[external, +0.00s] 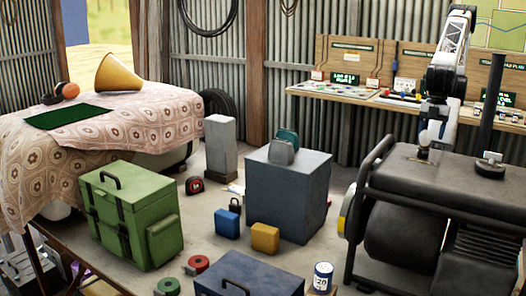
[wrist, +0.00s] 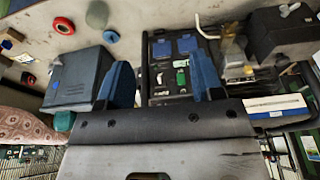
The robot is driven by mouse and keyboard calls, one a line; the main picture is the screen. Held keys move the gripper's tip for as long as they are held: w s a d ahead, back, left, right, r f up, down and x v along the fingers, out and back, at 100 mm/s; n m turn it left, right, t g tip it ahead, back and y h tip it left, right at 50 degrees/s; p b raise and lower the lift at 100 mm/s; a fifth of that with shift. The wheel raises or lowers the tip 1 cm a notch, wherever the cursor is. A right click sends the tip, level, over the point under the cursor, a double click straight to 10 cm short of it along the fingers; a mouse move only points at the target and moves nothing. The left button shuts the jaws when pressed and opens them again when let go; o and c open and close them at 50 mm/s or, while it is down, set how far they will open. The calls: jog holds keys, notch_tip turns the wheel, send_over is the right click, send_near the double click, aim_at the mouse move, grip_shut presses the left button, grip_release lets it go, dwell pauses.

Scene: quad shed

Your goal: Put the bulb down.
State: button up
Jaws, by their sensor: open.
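My gripper (external: 424,141) is at the right in the external view, low over the top of a dark machine (external: 465,185). In the wrist view its two blue fingers (wrist: 163,84) stand wide apart with nothing held between them. An amber, see-through shape (wrist: 232,48) stands to the right of the right finger in the wrist view and may be the same thing. Contact with the gripper cannot be told.
A black post on a small base (external: 490,163) stands on the machine, right of my gripper. A workbench (external: 350,96) with small items lies behind. A grey block (external: 288,195), a green case (external: 130,215) and several small items stand on the floor to the left.

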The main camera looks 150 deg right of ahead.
jog(key=shift+o, duration=0.5)
jog(key=n+t, duration=0.1)
jog(key=t, duration=0.1)
send_near(424, 141)
notch_tip(424, 141, down, 3)
jog(key=shift+r, duration=0.1)
jog(key=shift+x, duration=1.3)
jog(key=shift+x, duration=2.6)
